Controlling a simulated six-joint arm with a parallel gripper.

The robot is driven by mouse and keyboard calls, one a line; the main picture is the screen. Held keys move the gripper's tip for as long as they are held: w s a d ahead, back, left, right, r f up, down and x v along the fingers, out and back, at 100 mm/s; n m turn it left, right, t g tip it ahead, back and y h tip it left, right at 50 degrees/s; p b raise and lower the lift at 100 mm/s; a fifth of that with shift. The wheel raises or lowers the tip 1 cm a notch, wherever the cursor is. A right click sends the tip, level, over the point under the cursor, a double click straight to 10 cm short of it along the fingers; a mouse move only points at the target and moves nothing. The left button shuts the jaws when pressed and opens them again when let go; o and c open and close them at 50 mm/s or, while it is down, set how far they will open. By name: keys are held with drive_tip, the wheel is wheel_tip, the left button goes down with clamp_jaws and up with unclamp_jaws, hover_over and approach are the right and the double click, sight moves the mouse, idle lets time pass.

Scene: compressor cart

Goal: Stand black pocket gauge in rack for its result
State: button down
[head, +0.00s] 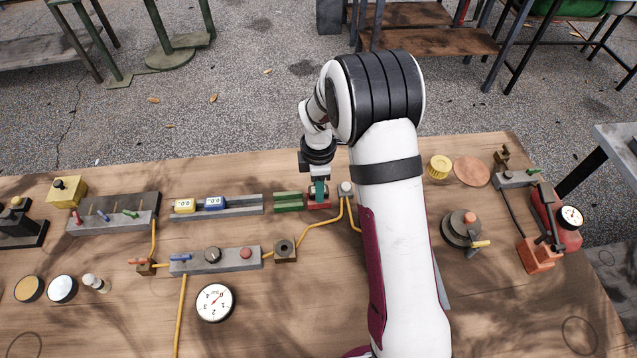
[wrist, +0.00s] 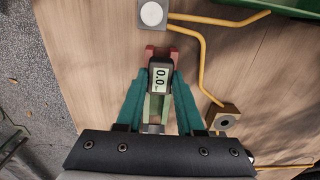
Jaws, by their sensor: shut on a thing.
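The black pocket gauge (wrist: 160,64) is between the green fingers of my gripper (wrist: 160,80) in the wrist view, its display facing the camera and reading 0.0. My gripper (head: 319,188) is shut on it. In the head view the gripper is down at the red section (head: 320,203) of the rack, beside the green section (head: 288,202). The red section also shows just beyond the gauge in the wrist view (wrist: 174,54). I cannot tell whether the gauge touches the rack. Fingers and wrist mostly hide the gauge in the head view.
A grey rail (head: 240,206) left of the green section holds a yellow gauge (head: 184,206) and a blue gauge (head: 214,203). A grey box with a white button (head: 346,188) is close on the right. An orange hose (head: 318,226) runs in front. A round dial (head: 215,302) lies nearer.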

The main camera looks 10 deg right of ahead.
drive_tip(key=shift+f, duration=0.2)
drive_tip(key=shift+c, duration=2.3)
unclamp_jaws()
wheel_tip(320, 180, up, 16)
drive_tip(key=shift+f, duration=0.15)
